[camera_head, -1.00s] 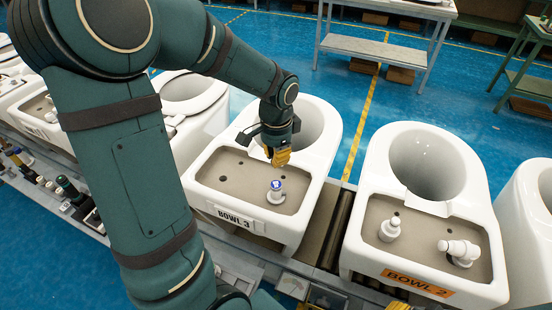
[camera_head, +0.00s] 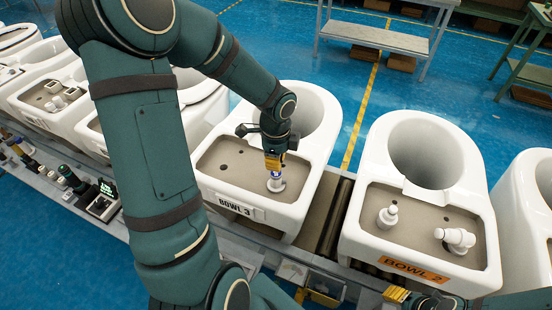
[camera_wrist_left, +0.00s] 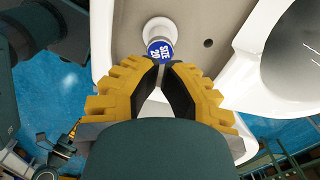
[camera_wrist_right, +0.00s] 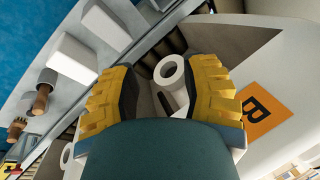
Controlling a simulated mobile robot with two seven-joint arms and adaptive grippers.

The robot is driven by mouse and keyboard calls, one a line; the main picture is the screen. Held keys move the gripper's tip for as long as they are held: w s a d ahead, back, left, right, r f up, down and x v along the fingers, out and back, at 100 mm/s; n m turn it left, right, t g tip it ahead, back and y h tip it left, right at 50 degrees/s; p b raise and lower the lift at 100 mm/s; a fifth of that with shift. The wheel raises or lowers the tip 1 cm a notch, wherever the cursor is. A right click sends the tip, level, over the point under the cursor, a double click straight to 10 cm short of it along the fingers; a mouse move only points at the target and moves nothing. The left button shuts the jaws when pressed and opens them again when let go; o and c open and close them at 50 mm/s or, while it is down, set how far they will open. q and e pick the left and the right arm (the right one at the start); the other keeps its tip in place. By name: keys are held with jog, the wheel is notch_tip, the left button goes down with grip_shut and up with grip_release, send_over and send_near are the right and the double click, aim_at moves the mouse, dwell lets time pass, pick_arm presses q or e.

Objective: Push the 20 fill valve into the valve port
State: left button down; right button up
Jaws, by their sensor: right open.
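The size 20 fill valve (camera_head: 275,181), white with a blue top, stands upright in the grey tank deck of Bowl 3 (camera_head: 236,211). Its blue label also shows in the left wrist view (camera_wrist_left: 160,49). My left gripper (camera_head: 274,165) points down directly over the valve, its fingertips at or just above the blue top. In the left wrist view its fingertips (camera_wrist_left: 162,66) are together. The valve port is hidden under the valve's white base, and I cannot tell how deep it sits. My right gripper (camera_head: 397,294) is open and empty, low near Bowl 2's front.
Bowl 2 (camera_head: 420,160) stands to the right with white fittings (camera_head: 388,216) on its deck. More bowls stand on the conveyor at left and right. A side ledge with several small parts (camera_head: 70,180) runs along the left.

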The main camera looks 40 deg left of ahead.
aim_at(276, 173)
pick_arm(q)
jog(key=shift+f+b, duration=1.25)
jog(key=shift+f, duration=0.5)
pick_arm(e)
jog(key=shift+s+a+f, duration=0.1)
jog(key=shift+s+f, duration=0.2)
jog(key=shift+f, duration=0.5)
jog(key=shift+s+f, duration=0.25)
jog(key=shift+f, duration=0.55)
pick_arm(q)
jog(key=shift+f, duration=0.3)
pick_arm(e)
jog(key=shift+f, duration=0.2)
pick_arm(q)
notch_tip(276, 173, up, 3)
jog(key=p, duration=0.2)
jog(key=shift+r+p, duration=0.15)
jog(key=shift+p, duration=0.25)
jog(key=shift+r, duration=0.4)
notch_tip(276, 173, up, 11)
pick_arm(e)
notch_tip(276, 173, up, 3)
